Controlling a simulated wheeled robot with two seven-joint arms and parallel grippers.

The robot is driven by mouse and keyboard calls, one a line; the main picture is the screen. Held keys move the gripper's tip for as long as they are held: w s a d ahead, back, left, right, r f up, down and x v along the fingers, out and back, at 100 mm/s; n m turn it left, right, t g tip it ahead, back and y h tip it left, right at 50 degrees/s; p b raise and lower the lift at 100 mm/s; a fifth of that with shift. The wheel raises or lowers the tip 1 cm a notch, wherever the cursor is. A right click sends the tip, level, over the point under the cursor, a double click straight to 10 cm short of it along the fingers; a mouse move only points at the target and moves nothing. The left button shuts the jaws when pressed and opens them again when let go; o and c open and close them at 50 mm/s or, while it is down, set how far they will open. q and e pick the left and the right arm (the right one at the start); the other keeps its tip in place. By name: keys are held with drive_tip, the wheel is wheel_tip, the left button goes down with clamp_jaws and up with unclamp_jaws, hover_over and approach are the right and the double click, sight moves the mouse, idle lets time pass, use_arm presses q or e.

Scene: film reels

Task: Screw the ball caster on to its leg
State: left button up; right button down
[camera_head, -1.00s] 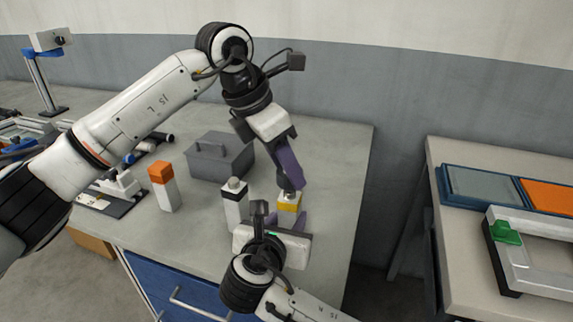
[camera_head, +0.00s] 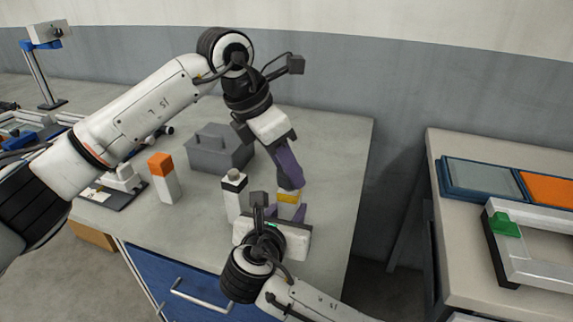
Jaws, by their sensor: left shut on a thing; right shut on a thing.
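A white leg with a yellow band (camera_head: 289,197) is upright near the table's right side, its lower part hidden behind my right gripper. My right gripper (camera_head: 287,213), with purple fingers, is shut on this leg from the near side. My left gripper (camera_head: 290,184) reaches down from above, its purple fingers shut right over the top of the leg. The ball caster is hidden by these fingers, so I cannot tell how it sits on the leg.
Left of my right gripper stands a white block with a black top and grey knob (camera_head: 234,194). An orange-topped white block (camera_head: 163,178) and a grey lidded box (camera_head: 219,148) stand farther left. The table's (camera_head: 338,150) right side is clear.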

use_arm(q)
drive_tip(key=shift+f, duration=0.55)
drive_tip(key=m, duration=0.1)
drive_tip(key=m+g, duration=0.1)
drive_tip(key=m, duration=0.1)
drive_tip(key=m+g, duration=0.1)
drive_tip(key=shift+w+m+h, duration=0.25)
drive_tip(key=shift+m+h, duration=0.05)
drive_tip(key=m+g, duration=0.1)
drive_tip(key=m, duration=0.4)
drive_tip(key=shift+w+g, duration=0.1)
drive_tip(key=shift+g, duration=0.3)
drive_tip(key=o, duration=1.1)
drive_tip(key=shift+c, duration=0.2)
drive_tip(key=shift+r, duration=0.15)
wheel_tip(320, 180, up, 4)
drive_tip(key=shift+r, duration=0.1)
